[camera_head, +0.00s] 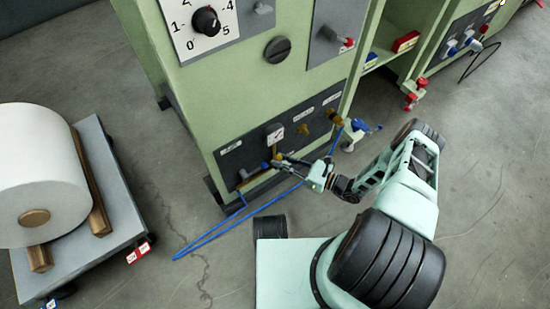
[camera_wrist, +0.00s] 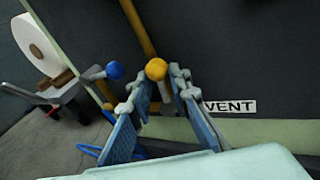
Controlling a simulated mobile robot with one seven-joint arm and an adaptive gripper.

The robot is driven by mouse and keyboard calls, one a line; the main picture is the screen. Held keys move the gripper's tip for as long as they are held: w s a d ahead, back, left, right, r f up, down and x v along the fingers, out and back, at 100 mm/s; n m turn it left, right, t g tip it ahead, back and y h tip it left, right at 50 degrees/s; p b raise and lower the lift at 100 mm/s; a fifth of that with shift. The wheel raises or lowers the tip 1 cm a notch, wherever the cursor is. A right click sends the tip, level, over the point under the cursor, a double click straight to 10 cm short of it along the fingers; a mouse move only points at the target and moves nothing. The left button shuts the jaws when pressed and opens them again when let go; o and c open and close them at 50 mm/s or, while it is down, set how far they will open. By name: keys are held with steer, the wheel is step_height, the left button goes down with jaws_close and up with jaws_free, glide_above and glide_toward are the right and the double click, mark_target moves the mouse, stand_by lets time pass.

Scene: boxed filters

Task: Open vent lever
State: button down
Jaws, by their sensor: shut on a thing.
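The vent lever has a round yellow knob (camera_wrist: 156,69) on a short pale stem, beside a white VENT label (camera_wrist: 230,106) on the dark panel. My gripper (camera_wrist: 158,84) has one finger on each side of this lever and is shut on it, just below the knob. In the head view my gripper (camera_head: 278,161) reaches the low dark panel (camera_head: 232,161) of the green cabinet from the right. There the lever is small and partly hidden by the fingers.
A blue-knobbed lever (camera_wrist: 115,70) stands close to the left of my gripper. A blue hose (camera_head: 215,240) runs over the floor below the panel. A cart (camera_head: 110,190) with a large white roll (camera_head: 38,165) stands at the left. Bare floor lies between cart and cabinet.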

steer(key=shift+w+d+f+m+y, duration=0.15)
steer(key=shift+d+m+y, duration=0.15)
steer(key=shift+m, duration=0.25)
steer(key=shift+w+d+f+m+y, duration=0.15)
steer(key=shift+m+y, duration=0.15)
steer(key=shift+m, duration=0.25)
steer(key=c, duration=1.8)
jaws_free()
steer(key=v, duration=1.2)
steer(key=shift+s+f, duration=0.1)
steer(key=shift+s, duration=0.05)
steer(key=shift+c, duration=0.7)
